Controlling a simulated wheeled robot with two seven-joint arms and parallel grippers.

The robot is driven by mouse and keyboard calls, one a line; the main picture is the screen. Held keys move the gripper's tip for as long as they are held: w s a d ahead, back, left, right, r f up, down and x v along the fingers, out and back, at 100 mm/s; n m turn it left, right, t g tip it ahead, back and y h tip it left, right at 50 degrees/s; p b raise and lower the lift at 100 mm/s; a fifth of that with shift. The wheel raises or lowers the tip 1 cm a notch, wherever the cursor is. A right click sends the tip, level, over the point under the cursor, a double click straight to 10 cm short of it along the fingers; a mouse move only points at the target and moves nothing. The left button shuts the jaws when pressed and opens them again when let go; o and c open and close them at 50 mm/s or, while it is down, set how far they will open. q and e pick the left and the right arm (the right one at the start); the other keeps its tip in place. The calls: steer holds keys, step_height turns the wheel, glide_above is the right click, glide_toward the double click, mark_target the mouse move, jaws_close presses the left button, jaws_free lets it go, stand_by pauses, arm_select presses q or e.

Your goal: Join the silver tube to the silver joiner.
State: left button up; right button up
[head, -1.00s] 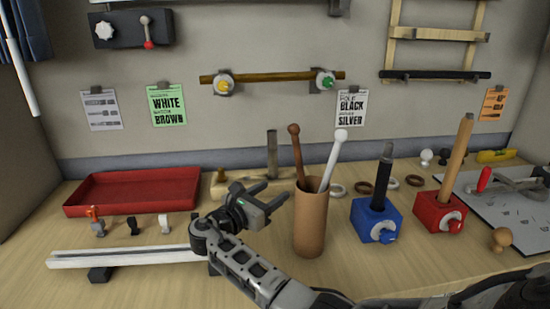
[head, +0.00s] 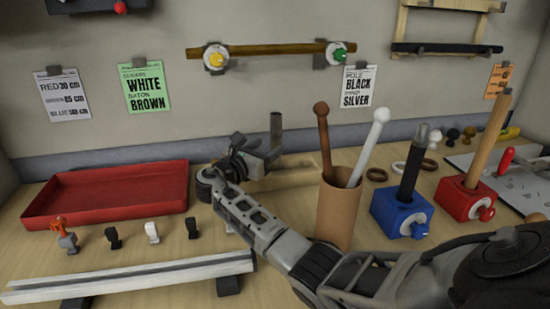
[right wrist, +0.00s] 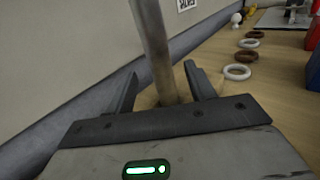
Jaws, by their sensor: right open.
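The silver tube (head: 276,128) stands upright near the back wall, behind a light wooden block (head: 295,172); my gripper hides its lower part. In the right wrist view the tube (right wrist: 155,45) rises between the two open fingers, and I cannot tell whether either touches it. My right gripper (head: 268,153) is open at the tube; it also shows in the right wrist view (right wrist: 160,85). A short silver piece (head: 423,134), which looks like the joiner, sits on top of the black pole (head: 410,172) in the blue block (head: 393,213). My left gripper is out of view.
A brown cup (head: 339,212) with a brown and a white baton stands right of my forearm. A red tray (head: 105,215) lies at left, with small clips and a pale rail (head: 130,277) before it. A red block (head: 465,200) holds a wooden pole.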

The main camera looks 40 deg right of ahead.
mark_target(280, 140)
steer(key=shift+w+d, duration=0.15)
steer(key=shift+d, duration=0.55)
steer(key=shift+d+f+b, duration=0.1)
steer(key=shift+d+b, duration=0.15)
steer(key=shift+b, duration=0.25)
steer(key=b+x, duration=0.4)
steer(key=shift+w+f, duration=0.1)
steer(key=shift+f, duration=0.1)
steer(key=shift+d+r, duration=0.2)
steer(key=shift+d, duration=0.2)
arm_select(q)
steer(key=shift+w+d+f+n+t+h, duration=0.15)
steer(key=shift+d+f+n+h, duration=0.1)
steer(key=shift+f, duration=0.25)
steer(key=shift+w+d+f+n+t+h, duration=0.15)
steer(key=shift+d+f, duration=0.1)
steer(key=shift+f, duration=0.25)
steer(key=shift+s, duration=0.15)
arm_select(e)
steer(key=c, duration=1.1)
